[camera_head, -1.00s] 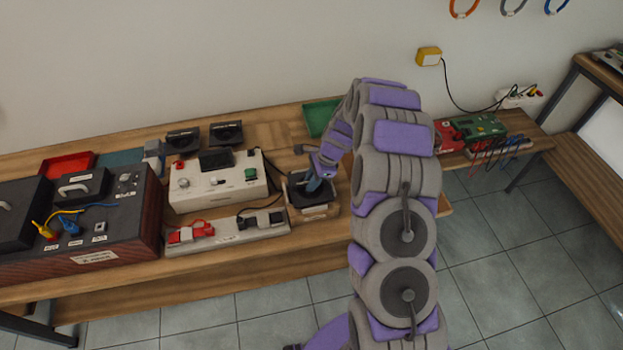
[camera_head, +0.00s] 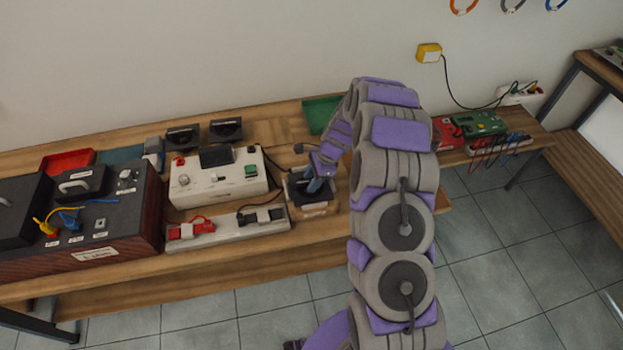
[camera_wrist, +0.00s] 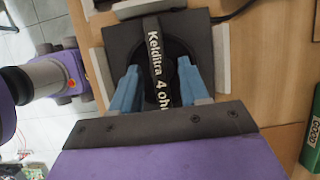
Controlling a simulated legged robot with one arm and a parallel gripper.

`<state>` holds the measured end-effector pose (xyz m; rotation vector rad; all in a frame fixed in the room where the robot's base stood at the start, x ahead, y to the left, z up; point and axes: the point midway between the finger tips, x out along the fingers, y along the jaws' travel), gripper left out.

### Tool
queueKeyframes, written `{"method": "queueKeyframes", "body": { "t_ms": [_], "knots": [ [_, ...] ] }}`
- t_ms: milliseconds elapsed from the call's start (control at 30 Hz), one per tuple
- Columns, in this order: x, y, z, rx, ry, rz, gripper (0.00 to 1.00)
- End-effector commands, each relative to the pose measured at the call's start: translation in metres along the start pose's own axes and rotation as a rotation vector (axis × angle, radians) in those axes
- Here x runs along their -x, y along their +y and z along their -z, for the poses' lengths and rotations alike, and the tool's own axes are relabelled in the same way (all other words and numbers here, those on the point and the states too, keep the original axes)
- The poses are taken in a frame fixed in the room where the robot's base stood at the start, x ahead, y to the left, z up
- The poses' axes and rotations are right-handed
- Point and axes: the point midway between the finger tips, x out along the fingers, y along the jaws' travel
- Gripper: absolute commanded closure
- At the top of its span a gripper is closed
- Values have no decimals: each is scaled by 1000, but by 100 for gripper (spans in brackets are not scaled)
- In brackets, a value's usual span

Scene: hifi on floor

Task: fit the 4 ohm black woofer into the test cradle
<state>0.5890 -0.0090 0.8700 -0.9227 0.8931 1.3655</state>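The black woofer (camera_wrist: 118,38), a square dark plate with a round centre, carries a strap lettered "Kelditra 4 ohm" (camera_wrist: 158,55). In the wrist view it lies between the grey guides of the test cradle (camera_wrist: 101,76). Whether it is fully seated I cannot tell. My gripper (camera_wrist: 160,75) has one blue finger on each side of the strap, with dark gaps seeming to show between fingers and strap, so it looks open. In the head view my gripper (camera_head: 315,184) is down at the woofer (camera_head: 297,186), above the cradle base (camera_head: 318,209); my arm hides the right side.
A white tester (camera_head: 215,185) stands left of the cradle, with a strip holding red and grey clamps (camera_head: 230,228) before it. Two black units (camera_head: 226,130) stand behind. A green tray (camera_head: 318,113) lies at the back; a green block (camera_wrist: 312,148) shows in the wrist view.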

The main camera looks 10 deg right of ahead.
Motion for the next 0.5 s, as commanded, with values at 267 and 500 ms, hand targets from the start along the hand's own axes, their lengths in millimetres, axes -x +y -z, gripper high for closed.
{"method": "queueKeyframes", "body": {
  "t_ms": [267, 500],
  "knots": [
    [0, 0, 0, 0, 1, -1, 49],
    [20, 0, 0, 0, 0, 0, 49]
  ]
}}
